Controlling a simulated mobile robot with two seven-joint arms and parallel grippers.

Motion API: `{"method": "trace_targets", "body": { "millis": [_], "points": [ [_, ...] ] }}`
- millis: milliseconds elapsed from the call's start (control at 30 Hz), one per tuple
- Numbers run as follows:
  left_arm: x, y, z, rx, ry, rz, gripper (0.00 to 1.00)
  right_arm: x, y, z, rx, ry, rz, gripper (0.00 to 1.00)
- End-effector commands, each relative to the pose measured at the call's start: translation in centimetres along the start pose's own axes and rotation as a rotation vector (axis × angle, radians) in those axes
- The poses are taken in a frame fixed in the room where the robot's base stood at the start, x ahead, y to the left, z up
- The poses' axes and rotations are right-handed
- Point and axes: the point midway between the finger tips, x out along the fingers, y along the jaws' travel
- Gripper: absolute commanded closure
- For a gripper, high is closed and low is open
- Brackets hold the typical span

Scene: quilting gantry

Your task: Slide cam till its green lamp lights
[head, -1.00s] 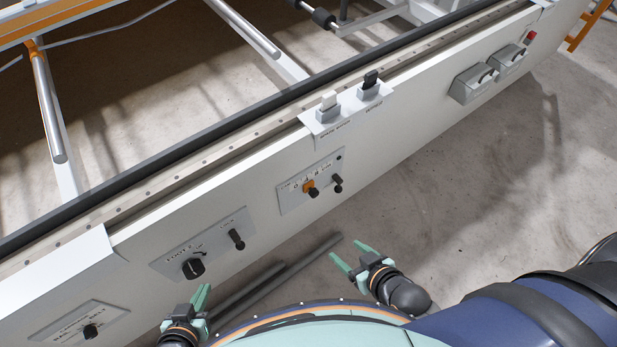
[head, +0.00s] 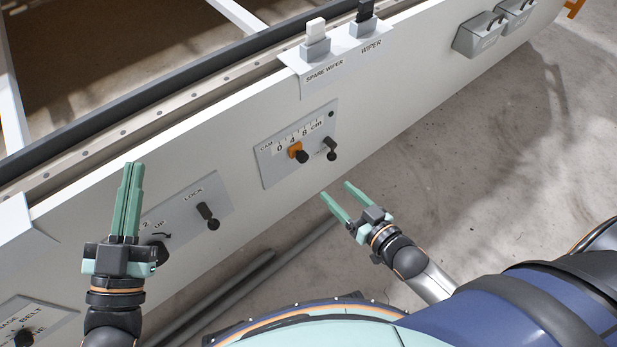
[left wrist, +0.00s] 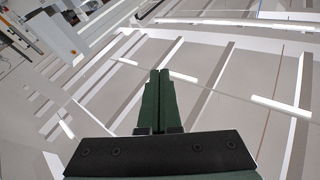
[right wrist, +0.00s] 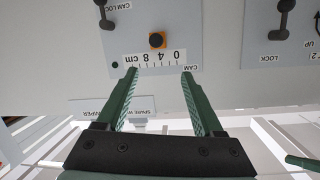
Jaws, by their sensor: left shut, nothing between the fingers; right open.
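The cam slider (head: 295,149) is an orange block with a black knob (head: 302,157), near the 4 of a 0-4-8 cm scale. The right wrist view shows the slider (right wrist: 157,40) upside down. The small round lamp (head: 331,114) at the plate's upper right is dark; it also shows in the right wrist view (right wrist: 115,65). The black cam lock lever (head: 331,150) sits right of the slider. My right gripper (head: 335,189) is open and empty, apart from the slider, below and right of the plate. My left gripper (head: 131,168) is shut and empty, left of the cam plate.
A lock lever (head: 208,216) and a knob marked UP (head: 158,250) are near my left gripper. The spare wiper (head: 316,40) and wiper (head: 365,20) switches stand on a bracket above the cam plate. Grey boxes (head: 478,36) sit further right. The floor at right is clear.

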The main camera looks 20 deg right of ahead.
Motion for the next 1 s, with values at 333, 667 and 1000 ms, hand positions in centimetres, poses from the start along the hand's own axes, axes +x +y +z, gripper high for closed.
{"method": "trace_targets", "body": {
  "millis": [333,667,1000],
  "points": [
    [-3.3,2.1,-5.3,0.101,0.435,0.038,1.00,3.2,2.3,4.2,0.046,0.177,-0.109,0.31],
    [-4.0,2.4,-5.9,0.104,0.488,0.046,1.00,5.3,2.1,3.6,0.054,0.202,-0.127,0.31],
    [-4.6,3.1,-3.7,0.071,0.477,0.057,1.00,11.9,1.3,2.4,0.053,0.201,-0.126,0.31]
  ]
}}
